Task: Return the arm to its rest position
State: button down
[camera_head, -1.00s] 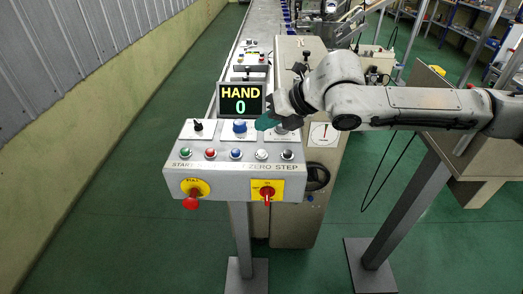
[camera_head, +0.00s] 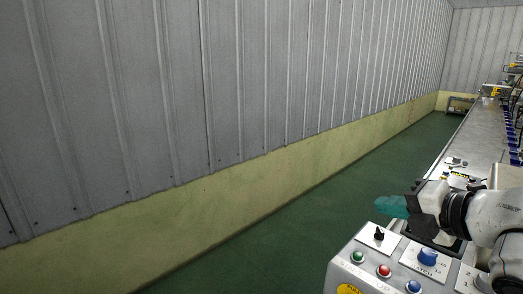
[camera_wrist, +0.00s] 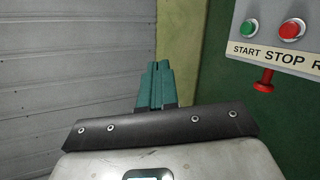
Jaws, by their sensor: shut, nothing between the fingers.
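My gripper (camera_head: 392,206) shows at the right of the head view, with teal fingers pointing left above the far left part of the control panel (camera_head: 342,271). The fingers are closed together with nothing between them. In the wrist view my gripper (camera_wrist: 157,66) points toward the wall and floor edge. The panel (camera_wrist: 284,62) with its green START button (camera_wrist: 250,28) and red STOP button (camera_wrist: 291,29) stands to the right of the fingers, apart from them. My arm reaches in from the right edge of the head view, and most of it is out of frame.
A grey ribbed wall (camera_head: 200,90) with a yellow-green base (camera_head: 230,190) runs along the left. Green floor (camera_head: 330,200) lies clear between the wall and the machine. A long conveyor (camera_head: 470,135) extends away at the right. A red knob (camera_wrist: 264,81) juts from the panel front.

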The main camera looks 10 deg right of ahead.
jog(key=w+a+r+m+t, duration=0.1)
jog(key=a+m+t, duration=0.1)
jog(key=a+m, duration=0.35)
jog(key=s+a+f+m+g+h, duration=0.1)
jog(key=s+f+m+g, duration=0.15)
jog(key=f+m, duration=0.4)
jog(key=s+f+m+g, duration=0.1)
jog(key=s+f+m, duration=0.25)
jog(key=f, duration=0.55)
jog(key=s+a+f+m+g+h, duration=0.15)
jog(key=s+f+m, duration=0.25)
jog(key=f, duration=0.4)
jog(key=s+d+f+m+g+h, duration=0.1)
jog(key=s+d+f+m+g, duration=0.2)
jog(key=s+f, duration=0.5)
jog(key=s+d+f+m+g+h, duration=0.1)
jog(key=s+d+f+m+g, duration=0.2)
jog(key=s+f, duration=0.6)
jog(key=s+m+g, duration=0.1)
jog(key=s+g, duration=0.1)
jog(key=s, duration=0.6)
jog(key=shift+s+d+f+h, duration=0.15)
jog(key=shift+d+f+h, duration=0.05)
jog(key=shift+d+h, duration=0.15)
jog(key=c, duration=1.8)
grip_release()
